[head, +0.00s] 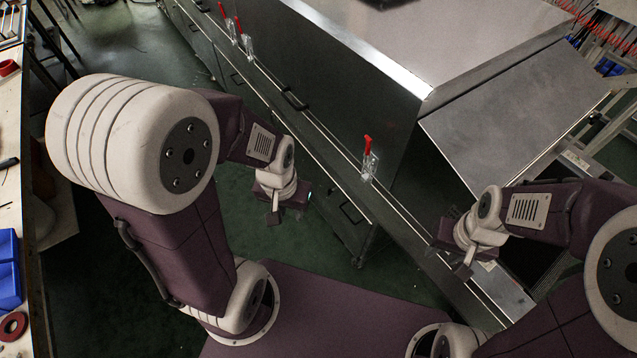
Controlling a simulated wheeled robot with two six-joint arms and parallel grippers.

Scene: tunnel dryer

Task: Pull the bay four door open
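The long metal dryer (340,90) runs diagonally from the upper left to the lower right. Its side has several closed-looking panels with dark bar handles, one at mid-length (294,100) and one lower down (350,213). I see no bay numbers, so I cannot tell which door is bay four. A red-handled clamp (369,158) stands upright on the ledge nearest my arms. My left gripper (284,212) hangs over the floor, left of the dryer's side and apart from it. My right gripper (452,262) is over the dryer's lower right edge; contact is unclear. Neither gripper's finger gap shows clearly.
Two more red-handled clamps (239,34) stand farther up the ledge. A sloping metal panel (515,115) is on the right. A workbench with blue bins (8,270) lines the left edge.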

